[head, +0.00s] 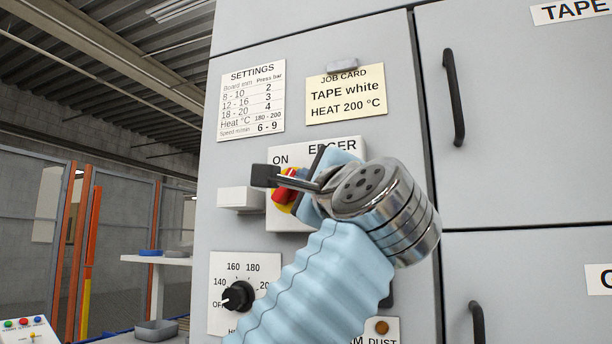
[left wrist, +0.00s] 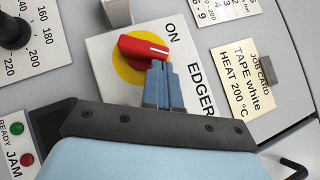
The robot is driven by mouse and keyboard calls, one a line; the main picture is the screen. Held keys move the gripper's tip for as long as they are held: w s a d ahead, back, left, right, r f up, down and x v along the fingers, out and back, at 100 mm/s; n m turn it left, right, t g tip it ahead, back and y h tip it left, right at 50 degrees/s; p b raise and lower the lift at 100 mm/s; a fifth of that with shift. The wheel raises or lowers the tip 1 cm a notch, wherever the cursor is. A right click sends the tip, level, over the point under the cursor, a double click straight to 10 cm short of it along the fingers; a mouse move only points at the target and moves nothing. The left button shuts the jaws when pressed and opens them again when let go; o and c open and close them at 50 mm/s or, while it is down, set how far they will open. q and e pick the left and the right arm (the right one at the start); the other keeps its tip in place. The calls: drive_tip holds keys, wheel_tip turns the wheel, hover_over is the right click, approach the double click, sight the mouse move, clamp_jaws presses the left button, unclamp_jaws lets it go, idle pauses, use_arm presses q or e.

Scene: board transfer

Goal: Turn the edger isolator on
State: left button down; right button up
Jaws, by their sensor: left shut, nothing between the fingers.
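The edger isolator is a red handle (left wrist: 143,46) on a yellow disc (left wrist: 127,70), set in a white plate (left wrist: 103,48) lettered ON and EDGER. In the left wrist view the handle's white-marked end points right, between the two words. My left gripper (left wrist: 158,66) is shut and empty, its blue fingertips at the handle's side near the marked end. I cannot tell whether they touch it. In the head view the red handle (head: 286,190) is partly hidden behind my left gripper (head: 303,182) and wrist. My right gripper is not in view.
A white box (head: 240,199) sticks out left of the isolator. A heat dial (head: 238,297) is below it. A settings card (head: 252,100) and a job card (head: 346,95) are above. A cabinet handle (head: 454,98) stands out at right.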

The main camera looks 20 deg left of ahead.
use_arm(q)
drive_tip(key=shift+a+r+p, duration=0.3)
drive_tip(key=shift+r, duration=0.45)
drive_tip(key=shift+a+r, duration=0.15)
drive_tip(key=shift+r, duration=0.05)
idle(0.5)
